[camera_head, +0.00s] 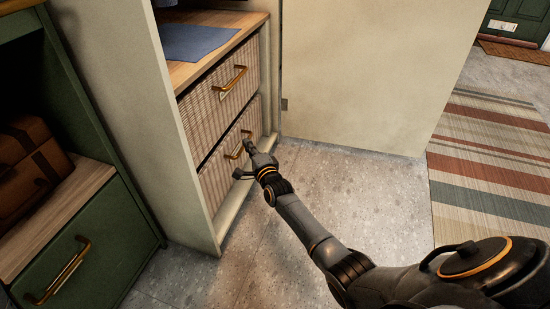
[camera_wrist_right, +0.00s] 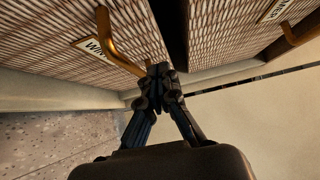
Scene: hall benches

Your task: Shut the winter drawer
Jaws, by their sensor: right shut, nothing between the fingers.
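The winter drawer is the lower woven drawer (camera_head: 217,178) in the pale cabinet, with a brass handle (camera_head: 236,152). In the right wrist view its woven front (camera_wrist_right: 60,55) carries a label (camera_wrist_right: 92,47) of which only "Win" is readable, beside the brass handle (camera_wrist_right: 120,45). The front looks close to flush with the drawer above; a dark gap runs between them. My right gripper (camera_head: 248,142) is shut and empty at the drawer front, close beside the far end of the handle; contact is unclear. It also shows in the right wrist view (camera_wrist_right: 158,70). My left gripper is out of view.
A second woven drawer (camera_head: 222,90) sits above, under a wooden shelf with a blue cloth (camera_head: 200,42). The open cabinet door (camera_head: 355,75) stands to the right. A green cabinet (camera_head: 90,250) is at left. Grey floor (camera_head: 270,240) is clear in front; a striped rug (camera_head: 490,165) lies right.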

